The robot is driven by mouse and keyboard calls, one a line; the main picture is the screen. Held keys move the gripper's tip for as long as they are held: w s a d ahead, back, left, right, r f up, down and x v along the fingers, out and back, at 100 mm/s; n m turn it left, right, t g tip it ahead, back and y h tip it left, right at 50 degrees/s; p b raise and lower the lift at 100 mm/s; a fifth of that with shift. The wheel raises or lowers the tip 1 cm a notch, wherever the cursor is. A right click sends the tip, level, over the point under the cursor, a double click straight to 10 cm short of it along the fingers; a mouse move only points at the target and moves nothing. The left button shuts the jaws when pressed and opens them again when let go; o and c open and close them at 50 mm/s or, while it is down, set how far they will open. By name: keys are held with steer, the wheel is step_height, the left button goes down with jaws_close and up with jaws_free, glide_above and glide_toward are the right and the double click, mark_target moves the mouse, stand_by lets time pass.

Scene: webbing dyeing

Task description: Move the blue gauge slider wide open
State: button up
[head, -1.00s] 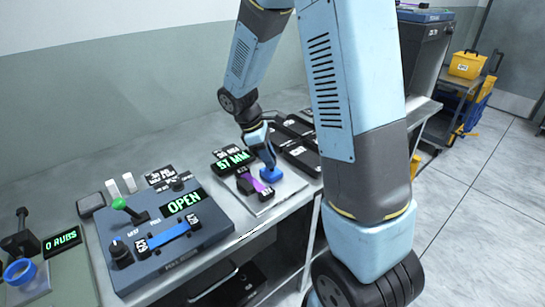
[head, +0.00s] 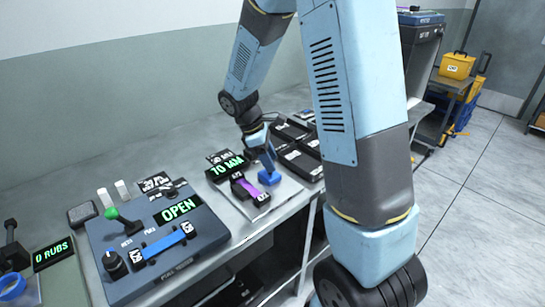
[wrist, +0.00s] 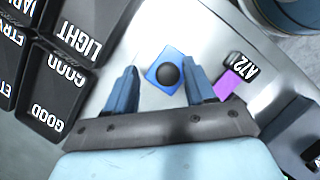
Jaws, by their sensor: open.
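The blue gauge slider (head: 269,178) sits on the light gauge plate (head: 262,208). In the wrist view the slider (wrist: 156,80) is a blue square block with a dark round knob. My gripper (wrist: 162,82) is open, with one finger on each side of the slider and visible gaps between. In the head view my gripper (head: 268,160) reaches down at the slider. The gauge display (head: 230,167) reads 70 MM. A purple strap piece (head: 250,190) lies in dark clamps beside the slider, and it also shows in the wrist view (wrist: 232,86).
A blue-grey panel (head: 205,250) with a green-knobbed lever and an OPEN display (head: 178,209) stands left of the gauge. Dark labelled trays (head: 300,163) lie close behind the gauge to the right. A display at far left (head: 53,254) reads 0 RUBS.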

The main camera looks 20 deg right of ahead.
steer(key=v, duration=1.3)
steer(key=shift+r, duration=0.3)
steer(key=shift+a, duration=0.15)
steer(key=s+d+r+m+t+y, duration=0.1)
steer(key=s+d+r+m+t, duration=0.1)
steer(key=s, duration=0.6)
steer(key=s+d+r+m+t+y, duration=0.1)
steer(key=s+d+r+m+t, duration=0.1)
steer(key=s+m, duration=0.5)
steer(key=s+d+r+m+t+y, duration=0.2)
steer(key=s+r, duration=0.4)
steer(key=s, duration=0.3)
steer(key=d+m+t, duration=0.1)
steer(key=m, duration=0.1)
steer(key=shift+m, duration=0.3)
